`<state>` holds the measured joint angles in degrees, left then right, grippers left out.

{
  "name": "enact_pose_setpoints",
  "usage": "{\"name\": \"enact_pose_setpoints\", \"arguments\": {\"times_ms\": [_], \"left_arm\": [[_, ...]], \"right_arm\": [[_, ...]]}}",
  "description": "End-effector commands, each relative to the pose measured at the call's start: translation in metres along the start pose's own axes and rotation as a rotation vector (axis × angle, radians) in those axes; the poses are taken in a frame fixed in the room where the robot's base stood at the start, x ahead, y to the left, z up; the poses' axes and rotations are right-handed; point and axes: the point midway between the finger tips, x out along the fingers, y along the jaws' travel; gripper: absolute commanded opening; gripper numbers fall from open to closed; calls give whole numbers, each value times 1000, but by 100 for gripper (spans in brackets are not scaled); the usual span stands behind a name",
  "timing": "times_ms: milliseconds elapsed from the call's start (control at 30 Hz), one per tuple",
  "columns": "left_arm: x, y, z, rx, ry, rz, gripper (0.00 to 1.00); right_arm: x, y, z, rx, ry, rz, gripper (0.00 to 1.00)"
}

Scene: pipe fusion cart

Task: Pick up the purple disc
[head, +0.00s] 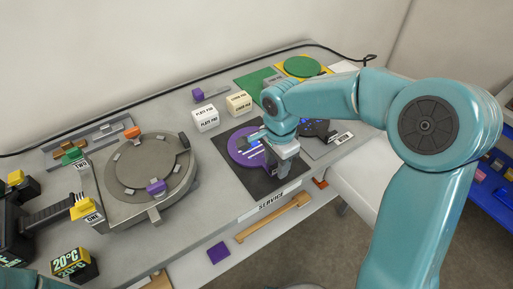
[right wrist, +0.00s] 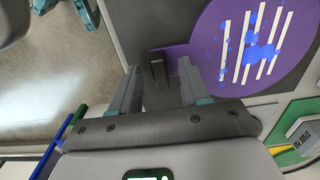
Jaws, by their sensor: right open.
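The purple disc (head: 240,151) lies on a dark square mat at the front edge of the cart top. It also fills the upper right of the right wrist view (right wrist: 207,42), with white stripes and blue spots. A purple tab with a small dark upright block (right wrist: 158,68) sticks out from the disc's side. My right gripper (head: 274,156) is over the disc's right side, open and empty. In the right wrist view its fingers (right wrist: 159,68) stand on either side of the block's line, with a gap visible.
A grey round fixture (head: 150,172) with a purple block stands to the left. White and cream boxes (head: 206,118) stand behind the disc. A dark device (head: 317,128) sits just right of my gripper. A green disc (head: 301,66) lies at the back. A wooden-coloured handle (head: 272,218) is below the front edge.

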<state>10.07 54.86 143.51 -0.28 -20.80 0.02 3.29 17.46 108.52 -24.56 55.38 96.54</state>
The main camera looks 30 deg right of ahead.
Motion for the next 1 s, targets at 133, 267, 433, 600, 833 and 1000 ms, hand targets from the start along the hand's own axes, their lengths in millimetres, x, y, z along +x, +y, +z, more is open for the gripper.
{"name": "enact_pose_setpoints", "arguments": {"times_ms": [133, 267, 433, 600, 833, 1000], "left_arm": [[0, 0, 0, 0, 0, 0, 40], [0, 0, 0, 0, 0, 0, 40], [0, 0, 0, 0, 0, 0, 40], [0, 0, 0, 0, 0, 0, 40], [0, 0, 0, 0, 0, 0, 40], [-2, 1, 0, 0, 0, 0, 40]], "right_arm": [[4, 0, 0, 0, 0, 1, 46], [3, 0, 0, 0, 0, 0, 39], [3, 0, 0, 0, 0, 0, 0], [2, -1, 0, 0, 0, -3, 0], [-5, -2, 0, 1, 1, -5, 0], [-30, -2, 0, 2, 1, -8, 0]]}}
